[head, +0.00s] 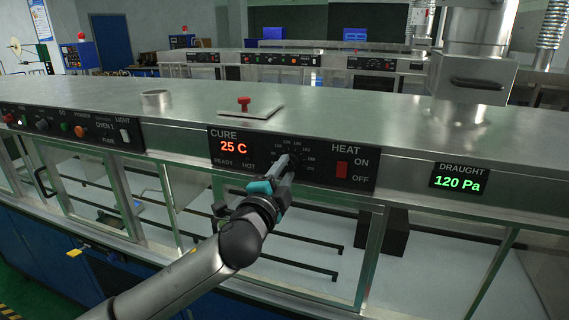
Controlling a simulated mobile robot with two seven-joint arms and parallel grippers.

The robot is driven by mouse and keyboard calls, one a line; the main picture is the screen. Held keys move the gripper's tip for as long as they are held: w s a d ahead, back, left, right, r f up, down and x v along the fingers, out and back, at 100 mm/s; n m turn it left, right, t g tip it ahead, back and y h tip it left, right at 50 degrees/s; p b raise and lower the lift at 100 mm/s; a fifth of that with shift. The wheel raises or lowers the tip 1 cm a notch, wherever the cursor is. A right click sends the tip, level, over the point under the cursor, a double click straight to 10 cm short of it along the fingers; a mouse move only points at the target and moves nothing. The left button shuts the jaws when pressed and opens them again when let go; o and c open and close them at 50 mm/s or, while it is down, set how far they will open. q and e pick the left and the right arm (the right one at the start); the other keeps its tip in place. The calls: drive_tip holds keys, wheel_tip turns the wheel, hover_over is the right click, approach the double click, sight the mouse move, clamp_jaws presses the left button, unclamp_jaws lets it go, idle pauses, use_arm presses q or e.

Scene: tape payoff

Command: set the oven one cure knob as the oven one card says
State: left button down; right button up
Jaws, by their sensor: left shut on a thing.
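The cure panel (232,165) is on the oven front and its red display reads 25 C. The cure knob (294,160) sits right of the display, with a ring of small numbers around it. My left gripper (289,162) is at the knob, shut on it, and hides most of the knob and its pointer. The left arm reaches up from the bottom left. I cannot read where the knob points. No oven one card shows clearly in this view. My right gripper is not in view.
A red heat switch (341,170) is just right of the knob. A draught display (459,181) reads 120 Pa. The Oven 1 panel (75,127) is at left. A red-knobbed plate (250,111) and an open metal ring (157,98) are on the steel top.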

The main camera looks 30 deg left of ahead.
use_arm(q)
drive_tip(key=m+p, duration=0.2)
drive_tip(key=m, duration=0.2)
drive_tip(key=shift+r, duration=0.2)
drive_tip(key=m+p, duration=0.1)
drive_tip(key=m, duration=0.2)
drive_tip(key=shift+h, duration=0.3)
drive_tip(key=m, duration=0.2)
drive_tip(key=shift+m, duration=0.4)
drive_tip(key=shift+a+f+m, duration=0.1)
drive_tip(key=shift+m, duration=1.9)
drive_tip(key=c, duration=0.5)
unclamp_jaws()
drive_tip(key=shift+f, duration=0.1)
